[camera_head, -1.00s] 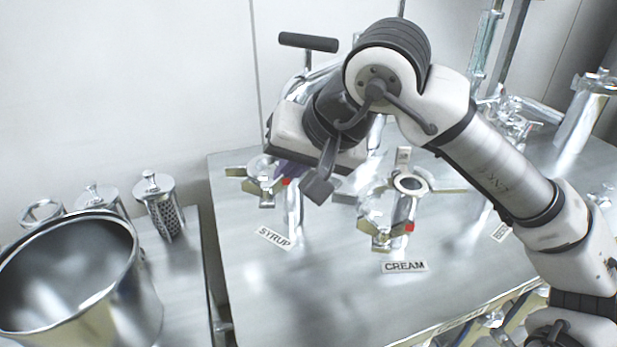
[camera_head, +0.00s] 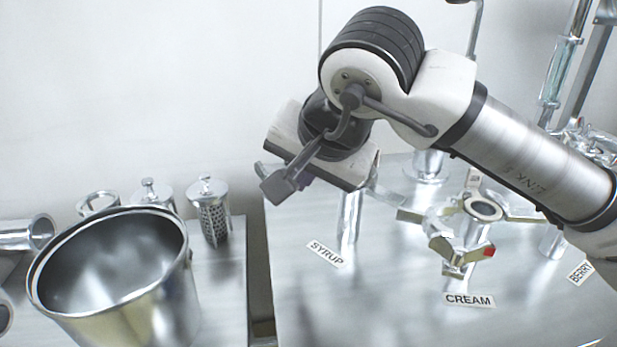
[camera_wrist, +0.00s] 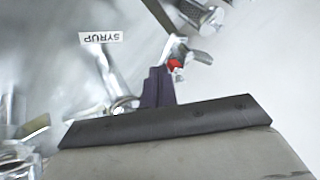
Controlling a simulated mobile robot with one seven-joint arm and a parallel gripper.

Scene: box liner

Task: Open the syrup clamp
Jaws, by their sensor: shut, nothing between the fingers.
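The syrup post (camera_head: 349,216) stands upright behind the SYRUP label (camera_head: 326,253). My gripper's body covers most of the syrup clamp in the head view. One metal end of the clamp shows left of the gripper (camera_head: 265,171). In the wrist view, the purple fingers of my gripper (camera_wrist: 157,86) are shut and empty. The syrup clamp's red-marked part (camera_wrist: 175,66) and wing-like metal piece (camera_wrist: 198,56) lie just beyond the fingertips. Whether they touch, and how far the clamp is open, I cannot tell.
The cream clamp (camera_head: 462,232) with its CREAM label (camera_head: 469,300) stands to the right. A large metal pot (camera_head: 115,225) and a perforated canister (camera_head: 214,222) are on the left table. A BERRY label (camera_head: 580,273) is at far right. The front tabletop is clear.

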